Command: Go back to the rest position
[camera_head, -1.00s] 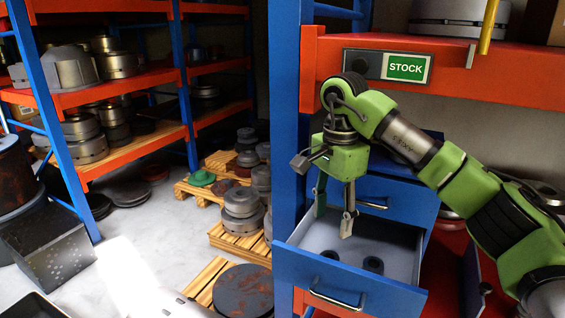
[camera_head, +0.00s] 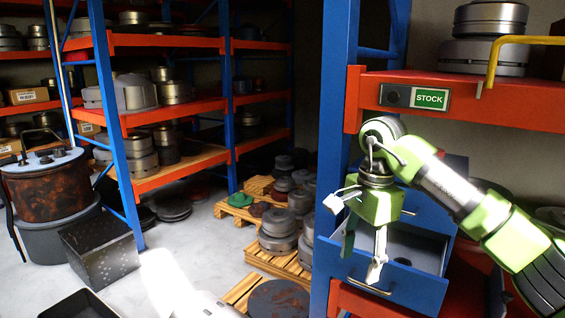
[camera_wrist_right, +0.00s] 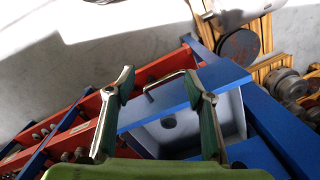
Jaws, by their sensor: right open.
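My right gripper (camera_head: 361,262) is open and empty, pointing down in front of an open blue drawer (camera_head: 405,284) in the head view. In the right wrist view its two fingers (camera_wrist_right: 160,85) stand apart with nothing between them. The drawer's light inside (camera_wrist_right: 217,105) shows beyond the fingers, with a dark round part (camera_wrist_right: 168,121) in it. My green right arm comes in from the right, below the STOCK sign (camera_head: 431,98). My left gripper is not in view.
The orange shelf (camera_head: 460,112) and blue post (camera_head: 338,150) stand close to the right arm. Loaded racks (camera_head: 175,108) and pallets (camera_head: 285,262) stand to the left. A black box (camera_head: 100,250) and a rusty drum (camera_head: 45,190) are at far left.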

